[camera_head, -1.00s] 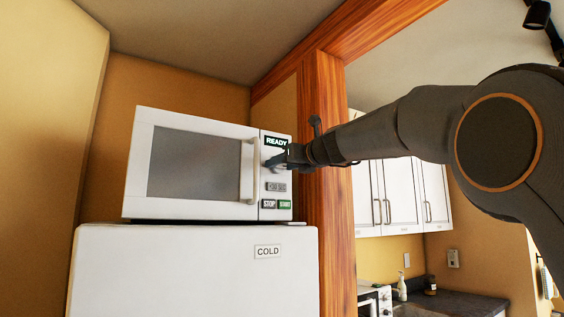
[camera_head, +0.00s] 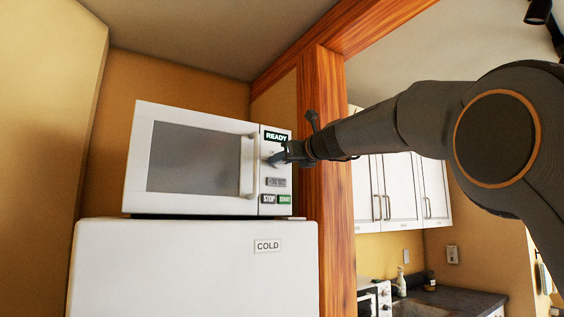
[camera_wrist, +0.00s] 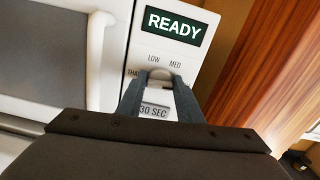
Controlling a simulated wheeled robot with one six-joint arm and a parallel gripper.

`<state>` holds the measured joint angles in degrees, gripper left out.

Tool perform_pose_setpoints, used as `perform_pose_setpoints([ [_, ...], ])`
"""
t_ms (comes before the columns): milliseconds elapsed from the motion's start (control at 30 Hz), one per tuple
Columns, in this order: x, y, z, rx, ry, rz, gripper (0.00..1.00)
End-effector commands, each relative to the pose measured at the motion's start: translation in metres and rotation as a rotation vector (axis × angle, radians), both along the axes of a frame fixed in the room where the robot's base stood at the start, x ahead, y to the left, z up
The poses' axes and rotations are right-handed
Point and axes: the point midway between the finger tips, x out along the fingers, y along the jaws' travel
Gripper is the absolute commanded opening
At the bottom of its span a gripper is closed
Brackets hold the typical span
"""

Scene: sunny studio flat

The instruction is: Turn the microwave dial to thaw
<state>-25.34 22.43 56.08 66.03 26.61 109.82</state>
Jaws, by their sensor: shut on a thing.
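The white microwave (camera_head: 190,205) stands on a white fridge, its door closed. Its panel has a READY display (camera_head: 275,136), which also shows in the wrist view (camera_wrist: 173,26). Below the display is the dial (camera_wrist: 160,74), with LOW and MED above it and a partly hidden label starting THA at its left. My gripper (camera_head: 277,158) reaches the panel from the right. In the wrist view my gripper (camera_wrist: 159,80) is shut on the dial, one finger on each side. The fingers hide much of the dial, so its exact setting cannot be read.
The microwave's vertical door handle (camera_head: 248,166) is close left of my gripper. Below are a 30 SEC button (camera_wrist: 154,110), STOP (camera_head: 269,199) and START (camera_head: 285,199). A wooden post (camera_head: 325,200) stands just right of the microwave. The fridge (camera_head: 190,265) is labelled COLD.

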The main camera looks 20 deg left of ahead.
Motion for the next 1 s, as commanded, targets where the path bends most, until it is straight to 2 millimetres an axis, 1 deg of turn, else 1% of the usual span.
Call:
perform_pose_setpoints([
  [1000, -0.0015, 0.002, -0.0041, -0.606, -0.712, -0.001, 0.1],
])
